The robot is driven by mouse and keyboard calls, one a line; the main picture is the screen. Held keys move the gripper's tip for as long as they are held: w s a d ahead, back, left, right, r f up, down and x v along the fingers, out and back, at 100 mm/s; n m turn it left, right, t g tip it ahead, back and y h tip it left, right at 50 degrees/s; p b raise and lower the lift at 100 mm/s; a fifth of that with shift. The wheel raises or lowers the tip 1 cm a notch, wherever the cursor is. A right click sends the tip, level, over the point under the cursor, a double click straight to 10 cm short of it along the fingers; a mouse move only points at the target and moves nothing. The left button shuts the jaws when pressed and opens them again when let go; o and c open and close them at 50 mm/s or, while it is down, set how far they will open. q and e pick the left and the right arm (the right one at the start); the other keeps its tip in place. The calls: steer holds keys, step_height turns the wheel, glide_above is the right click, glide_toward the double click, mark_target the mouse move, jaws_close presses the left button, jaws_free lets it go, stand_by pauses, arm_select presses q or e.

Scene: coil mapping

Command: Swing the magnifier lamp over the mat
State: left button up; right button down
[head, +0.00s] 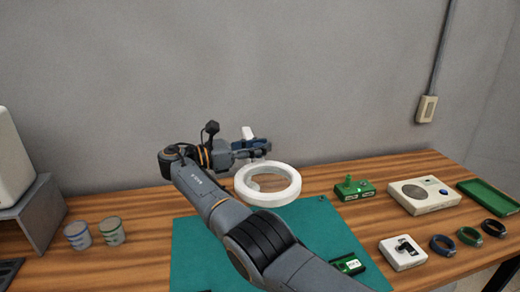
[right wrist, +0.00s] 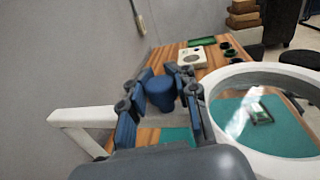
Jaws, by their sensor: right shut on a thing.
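The magnifier lamp shows as a white ring head (head: 292,192) near the mat's back edge in the head view. In the right wrist view, the teal mat and a green board show through the lamp's lens (right wrist: 265,112). A white lamp arm (right wrist: 85,117) runs left from it. My right gripper (head: 262,147) is shut on the lamp's dark blue knob (right wrist: 160,92), with a finger on each side of it. The teal mat (head: 195,250) lies on the table, partly hidden by my right arm. My left gripper is not in view.
A green board (head: 347,264) lies on the mat's right part. Two jars (head: 77,236) stand at the left. A wall is behind.

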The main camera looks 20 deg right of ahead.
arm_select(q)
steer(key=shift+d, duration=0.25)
arm_select(e)
steer(key=shift+s+f, duration=0.1)
steer(key=shift+f, duration=0.3)
steer(key=c, duration=1)
jaws_free()
steer(key=shift+r, duration=0.2)
steer(key=shift+r, duration=0.2)
step_height(320, 180, up, 10)
steer(key=shift+f, duration=0.2)
